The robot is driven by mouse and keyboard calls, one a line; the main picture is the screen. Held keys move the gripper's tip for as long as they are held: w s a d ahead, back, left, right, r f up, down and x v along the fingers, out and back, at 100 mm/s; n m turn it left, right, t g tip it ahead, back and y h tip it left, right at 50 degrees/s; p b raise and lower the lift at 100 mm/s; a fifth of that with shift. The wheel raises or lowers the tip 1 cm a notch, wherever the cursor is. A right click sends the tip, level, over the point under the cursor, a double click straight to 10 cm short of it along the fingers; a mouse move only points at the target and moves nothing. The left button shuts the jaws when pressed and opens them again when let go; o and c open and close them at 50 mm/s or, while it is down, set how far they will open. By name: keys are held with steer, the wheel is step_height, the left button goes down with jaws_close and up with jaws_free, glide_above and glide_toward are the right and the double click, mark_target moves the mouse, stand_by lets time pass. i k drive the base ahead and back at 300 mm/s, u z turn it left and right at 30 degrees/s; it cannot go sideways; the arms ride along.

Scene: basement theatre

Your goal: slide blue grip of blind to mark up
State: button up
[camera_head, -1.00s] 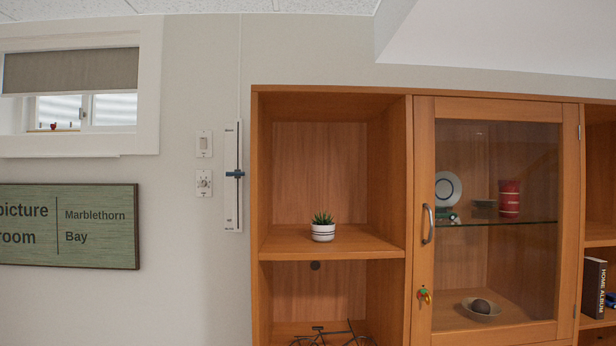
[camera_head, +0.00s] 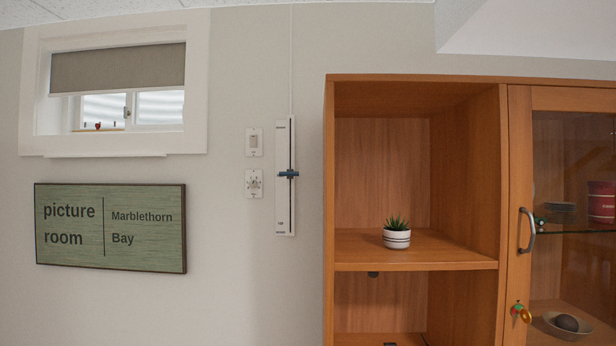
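The blue grip (camera_head: 288,173) sits about midway on a narrow white vertical track (camera_head: 285,215) fixed to the wall. Small dark marks show near the track's top and bottom ends, too small to read. A thin cord runs up from the track to the ceiling. The blind (camera_head: 118,68) is a grey-brown shade covering the upper part of the small window at upper left. My gripper is not in view.
A wooden cabinet (camera_head: 415,262) stands just right of the track, with a potted plant (camera_head: 397,234) on its shelf. A switch (camera_head: 254,142) and a dial plate (camera_head: 254,183) are left of the track. A green sign (camera_head: 110,228) hangs below the window.

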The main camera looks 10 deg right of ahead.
mark_target(290, 175)
steer(key=u, duration=1.2)
steer(key=i, duration=2.6)
steer(key=z, duration=1.9)
